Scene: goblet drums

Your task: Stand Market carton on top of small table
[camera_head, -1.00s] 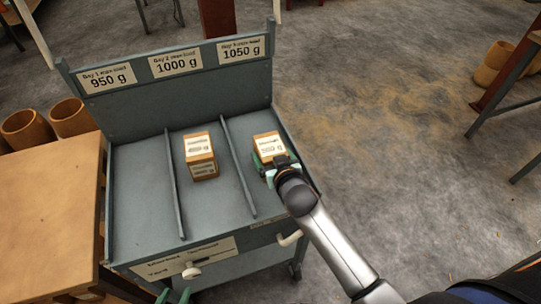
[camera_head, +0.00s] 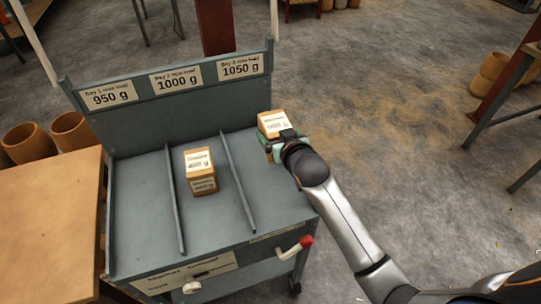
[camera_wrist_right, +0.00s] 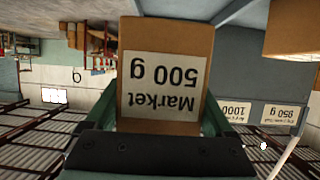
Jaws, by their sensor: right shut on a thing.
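The Market carton (camera_head: 271,124) is a small brown box with a white label. It also shows in the wrist view (camera_wrist_right: 165,55), where the label reads "Market 500 g" upside down. My right gripper (camera_head: 274,144) is shut on it and holds it over the right side of the grey trolley, by the 1050 g bay. The jaws (camera_wrist_right: 160,130) flank the box in the wrist view. A wooden-topped table (camera_head: 45,225) stands against the trolley's left side; its visible top is bare. My left gripper is out of view.
The grey trolley (camera_head: 145,225) has dividers and a tall back board with weight signs. Another labelled carton (camera_head: 200,171) stands in its middle bay. Wooden drum shells (camera_head: 70,131) stand behind the table. Open floor lies to the right.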

